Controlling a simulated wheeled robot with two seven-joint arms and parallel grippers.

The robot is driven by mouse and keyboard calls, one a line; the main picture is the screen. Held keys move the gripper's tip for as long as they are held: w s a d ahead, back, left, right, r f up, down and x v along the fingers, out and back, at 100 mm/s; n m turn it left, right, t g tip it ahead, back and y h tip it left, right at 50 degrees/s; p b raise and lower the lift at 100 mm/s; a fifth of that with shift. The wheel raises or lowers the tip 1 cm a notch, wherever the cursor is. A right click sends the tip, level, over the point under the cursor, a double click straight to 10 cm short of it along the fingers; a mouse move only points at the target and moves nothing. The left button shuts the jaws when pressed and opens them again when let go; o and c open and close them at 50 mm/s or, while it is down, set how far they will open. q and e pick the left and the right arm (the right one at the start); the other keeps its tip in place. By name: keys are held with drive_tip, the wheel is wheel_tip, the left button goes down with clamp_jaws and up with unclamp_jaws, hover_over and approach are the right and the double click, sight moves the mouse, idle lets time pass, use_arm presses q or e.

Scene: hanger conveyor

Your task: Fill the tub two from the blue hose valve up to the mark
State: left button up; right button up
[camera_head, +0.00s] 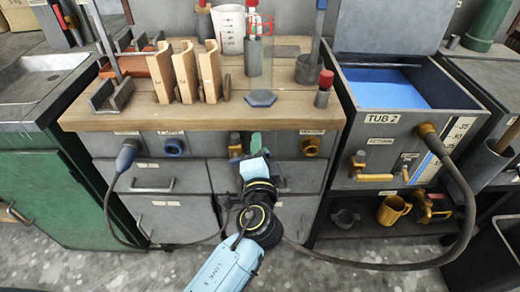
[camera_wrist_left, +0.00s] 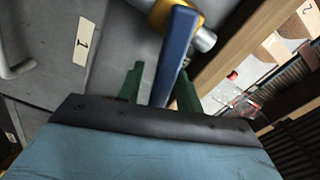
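Tub 2 (camera_head: 385,150) stands at the right, with blue liquid (camera_head: 385,87) inside and a numbered scale (camera_head: 455,140) on its right side. A dark hose (camera_head: 400,264) runs from its brown coupling (camera_head: 427,131) along the floor to a grey-blue plug (camera_head: 127,156) on the bench front. My left gripper (camera_head: 255,146) is at the bench front by a brass valve (camera_head: 236,143). In the left wrist view, its green fingers (camera_wrist_left: 158,90) are apart, with a blue lever (camera_wrist_left: 174,55) between them, nearer the right finger. Contact is unclear. My right gripper is out of view.
A blue round fitting (camera_head: 174,147) and a brass one (camera_head: 311,146) sit on the bench front. Tub 2 has a brass tap (camera_head: 358,165). Wooden holders (camera_head: 187,75) and tools crowd the bench top.

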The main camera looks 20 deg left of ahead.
use_arm(q)
drive_tip(key=v, duration=1.3)
drive_tip(key=shift+s+p, duration=0.15)
drive_tip(key=shift+p, duration=0.15)
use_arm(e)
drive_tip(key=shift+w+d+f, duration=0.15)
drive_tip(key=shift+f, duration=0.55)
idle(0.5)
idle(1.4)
